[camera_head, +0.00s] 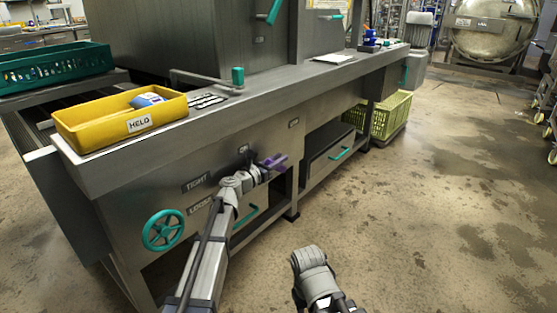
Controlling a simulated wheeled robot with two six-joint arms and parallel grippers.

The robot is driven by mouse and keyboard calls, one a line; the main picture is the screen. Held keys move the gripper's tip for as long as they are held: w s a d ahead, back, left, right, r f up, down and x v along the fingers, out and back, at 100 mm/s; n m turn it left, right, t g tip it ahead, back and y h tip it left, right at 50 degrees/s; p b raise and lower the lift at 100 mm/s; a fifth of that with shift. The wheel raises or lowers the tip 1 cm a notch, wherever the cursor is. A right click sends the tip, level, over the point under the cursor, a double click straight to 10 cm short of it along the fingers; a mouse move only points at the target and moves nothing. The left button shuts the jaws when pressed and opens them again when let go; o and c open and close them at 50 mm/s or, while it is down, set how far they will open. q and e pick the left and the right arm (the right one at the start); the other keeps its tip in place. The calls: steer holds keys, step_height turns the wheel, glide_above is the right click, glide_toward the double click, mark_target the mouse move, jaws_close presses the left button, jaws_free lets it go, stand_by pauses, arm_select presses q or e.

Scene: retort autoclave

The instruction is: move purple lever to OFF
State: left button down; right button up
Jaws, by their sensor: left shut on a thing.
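The purple lever (277,161) is on the front panel of the steel machine (220,150), right of the middle of the panel. My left gripper (264,171) reaches it from below left and is shut on it. The gripper hides part of the lever and its mount. Small labels (293,123) sit on the panel above the lever, too small to read. My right gripper (308,262) is low in the middle of the view, over the floor and apart from the machine. Its fingers do not show clearly.
A teal handwheel (163,230) is left of the lever, beside plates marked TIGHT and LOOSE.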

stand_by(0.7)
arm_select(q)
steer(key=shift+w+r+p, duration=0.1)
steer(key=shift+r+p, duration=0.15)
steer(key=shift+p, duration=0.4)
steer(key=g+y+p, duration=0.1)
steer(key=p, duration=0.2)
steer(key=w+d+g+y+p, duration=0.1)
steer(key=g+p, duration=0.1)
steer(key=p, duration=0.1)
steer(key=w+g+y+p, duration=0.1)
steer(key=p, duration=0.2)
steer(key=shift+d+r+g+p, duration=0.15)
steer(key=shift+d+g+p, duration=0.1)
steer(key=shift+g+p, duration=0.1)
steer(key=shift+w+d+f+g+y+p, duration=0.25)
steer(key=shift+g+y+p, duration=0.35)
steer(key=shift+p, duration=0.3)
steer(key=shift+f, duration=0.1)
steer(key=c, duration=0.8)
jaws_free()
steer(key=shift+o, duration=0.2)
